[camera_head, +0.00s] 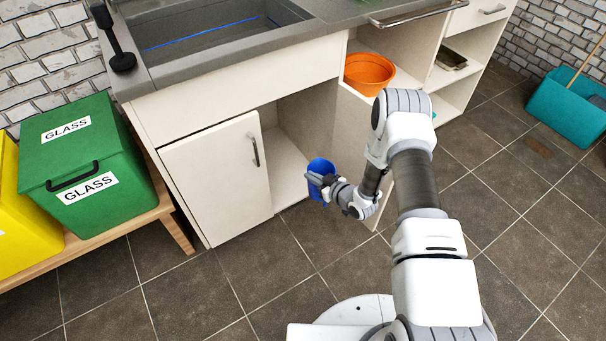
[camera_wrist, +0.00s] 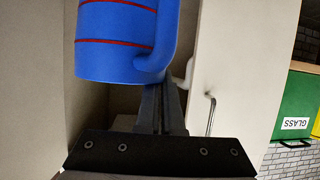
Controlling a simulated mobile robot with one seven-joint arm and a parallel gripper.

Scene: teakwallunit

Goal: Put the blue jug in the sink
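The blue jug (camera_head: 320,166) is in front of the open cabinet below the counter, at the end of my arm. In the wrist view the jug (camera_wrist: 115,42) is large, with thin red lines around it and its handle on the right. My gripper (camera_head: 325,183) is at the jug. In the wrist view its fingers (camera_wrist: 162,100) are close together at the lower part of the handle and look shut on it. The exact contact is partly hidden. The sink (camera_head: 215,38) is a grey basin in the countertop at upper left, with a blue line along it.
A white cabinet door (camera_head: 215,170) with a grey handle is left of the opening. An orange bowl (camera_head: 369,72) is in the cabinet to the right. A black tap-like object (camera_head: 118,45) stands by the sink. A green GLASS bin (camera_head: 85,165) is at left. The floor in front is clear.

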